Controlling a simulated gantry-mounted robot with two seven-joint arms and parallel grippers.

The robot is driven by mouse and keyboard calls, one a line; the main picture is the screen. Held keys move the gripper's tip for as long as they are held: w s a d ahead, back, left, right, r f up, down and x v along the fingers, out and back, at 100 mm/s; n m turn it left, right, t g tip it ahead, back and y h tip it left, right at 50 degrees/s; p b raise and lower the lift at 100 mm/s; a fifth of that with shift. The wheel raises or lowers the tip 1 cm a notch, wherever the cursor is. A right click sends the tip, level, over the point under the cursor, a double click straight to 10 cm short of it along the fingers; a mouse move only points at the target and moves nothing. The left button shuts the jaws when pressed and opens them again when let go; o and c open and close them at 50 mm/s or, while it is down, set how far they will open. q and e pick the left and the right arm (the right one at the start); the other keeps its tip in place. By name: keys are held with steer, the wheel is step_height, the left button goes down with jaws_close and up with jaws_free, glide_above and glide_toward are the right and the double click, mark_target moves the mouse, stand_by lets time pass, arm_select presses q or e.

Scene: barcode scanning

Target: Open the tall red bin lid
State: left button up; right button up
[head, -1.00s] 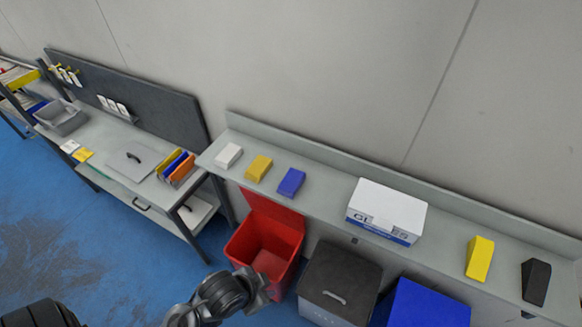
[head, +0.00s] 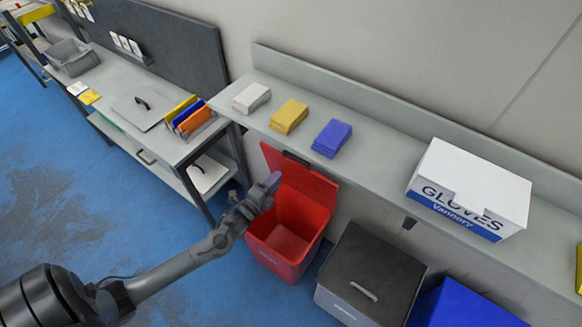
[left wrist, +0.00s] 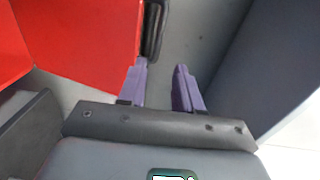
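The tall red bin (head: 285,240) stands on the floor under the left end of the long shelf. Its red lid (head: 308,183) is raised at the back, and the empty-looking inside shows. My left gripper (head: 272,182) is in front of the lid's left part, above the bin's left rim; I cannot tell whether it touches the lid. In the left wrist view, its two purple fingers (left wrist: 160,85) are apart with nothing between them. A red surface of the bin or lid (left wrist: 95,35) lies beyond them at left. My right gripper is not in view.
A dark-lidded grey bin (head: 368,275) and a blue bin (head: 465,308) stand right of the red one. The long shelf (head: 375,180) overhangs them and carries a glove box (head: 470,190). A workbench (head: 120,110) stands at left. Blue floor (head: 60,190) is clear.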

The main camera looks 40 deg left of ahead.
mark_target(297, 158)
arm_select(q)
steer(key=shift+t, duration=0.4)
steer(key=w+b, duration=0.1)
steer(key=w, duration=0.3)
steer(key=w+a+b, duration=0.1)
steer(key=w, duration=0.3)
steer(key=w+f+b, duration=0.1)
steer(key=w, duration=0.4)
steer(key=shift+a+b, duration=0.35)
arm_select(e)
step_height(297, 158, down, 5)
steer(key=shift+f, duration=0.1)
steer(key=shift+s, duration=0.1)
arm_select(q)
jaws_close()
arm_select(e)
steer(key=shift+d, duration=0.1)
